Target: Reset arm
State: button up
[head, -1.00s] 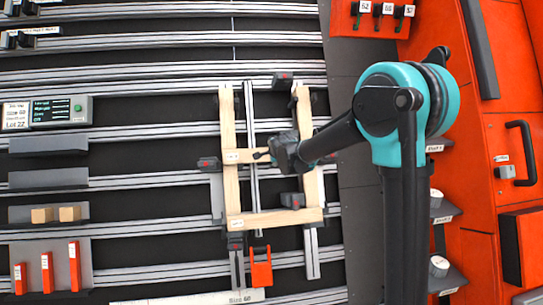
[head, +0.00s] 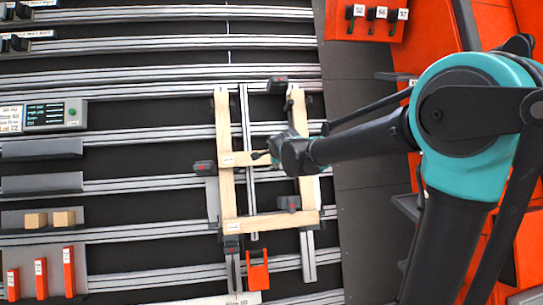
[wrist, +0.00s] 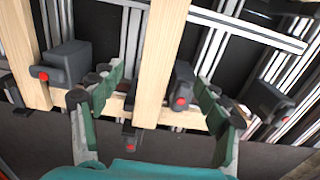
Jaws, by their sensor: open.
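My gripper (head: 262,156) is open at the wooden frame, its fingers pointing left toward a short wooden crosspiece (head: 242,159). In the wrist view the two green-padded fingers (wrist: 160,80) are spread apart, with a pale wooden beam (wrist: 163,50) showing between them. I cannot tell whether either finger touches the wood. The frame has a left post (head: 226,190), a right post (head: 308,185) and a lower bar (head: 265,221). My arm reaches in from the right.
Dark clamps with red tips, one at the lower bar (head: 288,203), surround the frame. An orange clamp (head: 258,268) sits below. Metal rails (head: 150,185) cross the board. Wooden blocks (head: 62,218) lie at the left, and red cabinets stand at the right.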

jog(key=s+d+f+n+g+h, duration=0.25)
jog(key=s+d+f, duration=0.35)
jog(key=d, duration=0.4)
jog(key=s+d+f+n+g+h, duration=0.1)
jog(key=s+d+f+n, duration=0.3)
jog(key=s+d+f, duration=0.4)
jog(key=s+d+f+n+g, duration=0.2)
jog(key=s+d+f+n, duration=0.2)
jog(key=s, duration=0.6)
jog(key=s+d+f+n+g, duration=0.2)
jog(key=s+d+f+n, duration=0.2)
jog(key=s, duration=0.6)
notch_tip(320, 180, down, 4)
jog(key=shift+d+r, duration=0.2)
jog(key=shift+d, duration=0.8)
